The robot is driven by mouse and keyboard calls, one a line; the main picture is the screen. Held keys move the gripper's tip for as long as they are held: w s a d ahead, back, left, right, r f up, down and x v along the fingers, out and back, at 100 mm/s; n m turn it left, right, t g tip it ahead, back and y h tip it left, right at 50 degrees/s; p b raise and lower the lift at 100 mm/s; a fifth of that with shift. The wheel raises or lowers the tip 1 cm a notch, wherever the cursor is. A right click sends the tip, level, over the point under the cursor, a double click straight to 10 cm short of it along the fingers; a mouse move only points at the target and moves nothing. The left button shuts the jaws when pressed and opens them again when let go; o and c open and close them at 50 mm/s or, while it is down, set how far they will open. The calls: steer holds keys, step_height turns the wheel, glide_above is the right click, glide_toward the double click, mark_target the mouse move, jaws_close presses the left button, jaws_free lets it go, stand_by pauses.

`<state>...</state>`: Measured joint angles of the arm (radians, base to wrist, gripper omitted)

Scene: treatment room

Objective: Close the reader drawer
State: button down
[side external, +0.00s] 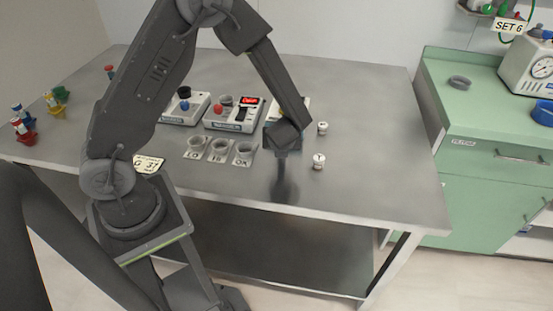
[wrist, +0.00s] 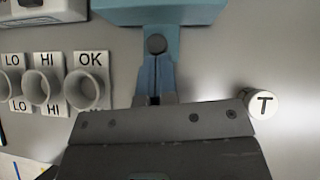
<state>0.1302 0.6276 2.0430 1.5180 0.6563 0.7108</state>
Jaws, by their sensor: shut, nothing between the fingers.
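A teal-blue part (wrist: 160,12), which looks like the reader drawer, enters the wrist view at the top edge. A narrower blue piece with a dark round spot lies between it and my gripper (wrist: 155,98). My arm hides most of that unit and of the drawer. My gripper is shut and empty. I cannot tell whether it touches the drawer, or how far the drawer stands out.
Cups on LO, HI and OK plates (side external: 219,149) stand left of my gripper. A white T-marked jar (side external: 319,161) is close on the right; another jar (side external: 322,127) stands behind it. White units (side external: 234,115) line the back. The table front is clear.

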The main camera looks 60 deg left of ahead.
steer(key=shift+w+a, duration=0.3)
steer(key=shift+a, duration=0.15)
steer(key=shift+d, duration=0.1)
steer(key=s+d, duration=0.2)
steer(key=d, duration=0.1)
steer(key=s+d, duration=0.1)
steer(key=shift+d+r, duration=0.15)
steer(key=shift+r, duration=0.25)
steer(key=s+d+r+n+h, duration=0.3)
steer(key=s+r+n, duration=0.6)
steer(key=r+n, duration=0.3)
steer(key=s+d+r+n+h, duration=0.3)
steer(key=s+r+n, duration=0.5)
steer(key=r+n, duration=0.4)
steer(key=shift+s+d+n+h, duration=0.15)
steer(key=shift+s+n+h, duration=0.25)
steer(key=shift+n+h, duration=0.2)
